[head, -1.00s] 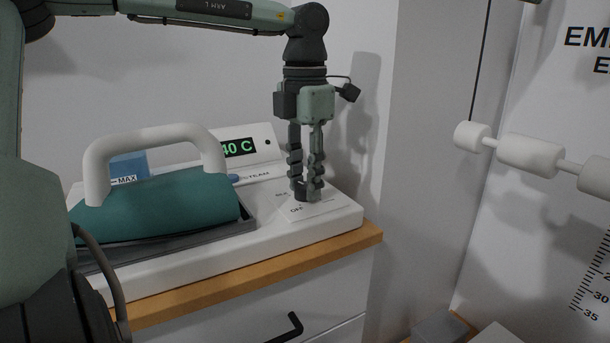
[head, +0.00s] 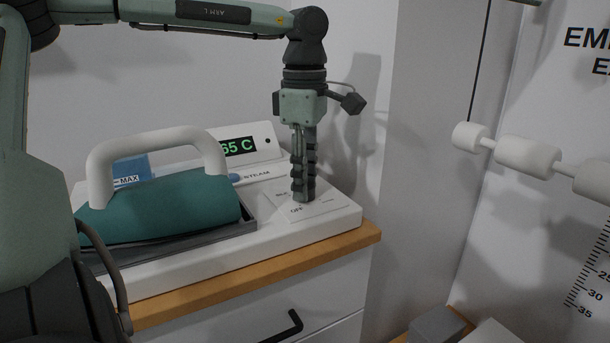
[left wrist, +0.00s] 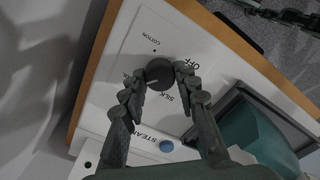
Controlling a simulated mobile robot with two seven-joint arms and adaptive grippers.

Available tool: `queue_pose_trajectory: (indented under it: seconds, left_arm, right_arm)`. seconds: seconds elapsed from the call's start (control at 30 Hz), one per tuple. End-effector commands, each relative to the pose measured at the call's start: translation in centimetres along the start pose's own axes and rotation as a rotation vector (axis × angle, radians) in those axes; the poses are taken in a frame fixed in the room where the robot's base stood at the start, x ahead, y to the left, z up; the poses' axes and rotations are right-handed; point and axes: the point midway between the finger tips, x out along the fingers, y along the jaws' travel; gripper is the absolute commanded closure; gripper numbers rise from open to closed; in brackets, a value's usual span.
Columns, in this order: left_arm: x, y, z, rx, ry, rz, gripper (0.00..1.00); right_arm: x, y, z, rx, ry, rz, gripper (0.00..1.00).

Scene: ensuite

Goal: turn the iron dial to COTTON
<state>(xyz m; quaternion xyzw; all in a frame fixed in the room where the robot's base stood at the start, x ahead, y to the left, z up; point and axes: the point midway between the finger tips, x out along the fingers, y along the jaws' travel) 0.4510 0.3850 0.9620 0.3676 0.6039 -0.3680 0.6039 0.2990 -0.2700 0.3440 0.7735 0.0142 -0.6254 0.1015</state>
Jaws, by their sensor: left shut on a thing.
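The iron dial (left wrist: 160,73) is a dark round knob on a white label plate. In the left wrist view my left gripper (left wrist: 160,82) is shut on it, one finger on each side. COTTON and its dot are beyond the dial, OFF and SILK to its right; another label is partly covered. I cannot tell exactly where the dial points. In the head view my left gripper (head: 303,195) points straight down at the plate and hides the dial. The teal iron (head: 160,205) with a white handle rests on the white station (head: 290,232).
A green display (head: 238,146) reads about 65 C, partly covered by the handle. A blue STEAM button (left wrist: 166,146) is near the dial. A wooden counter edge (head: 250,268) runs in front, with a black drawer handle (head: 285,327) below. A wall stands close right.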

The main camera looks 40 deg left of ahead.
Motion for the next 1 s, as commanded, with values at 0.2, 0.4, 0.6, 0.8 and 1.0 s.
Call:
queue_pose_trajectory:
  seconds: [0.2,0.4,0.6,0.8,1.0]
  left_arm:
    - [0.0,0.0,-0.1,0.204,0.003,-0.001,0.99]
    - [0.0,0.0,-0.1,0.394,0.003,-0.001,0.99]
    - [0.0,0.0,-0.1,0.583,0.002,-0.001,0.99]
    - [0.0,0.0,-0.1,0.773,0.002,0.0,0.99]
    - [0.0,0.1,-0.1,0.963,0.003,0.0,0.99]
  right_arm:
    - [0.8,0.3,0.5,-0.012,-0.006,0.006,1.0]
    - [1.1,0.7,0.8,-0.017,-0.009,0.012,1.0]
    - [1.4,0.8,1.2,-0.018,-0.015,0.014,1.0]
    - [1.4,0.7,1.4,-0.019,-0.017,0.013,1.0]
    - [1.4,0.5,1.5,-0.018,-0.019,0.011,1.0]
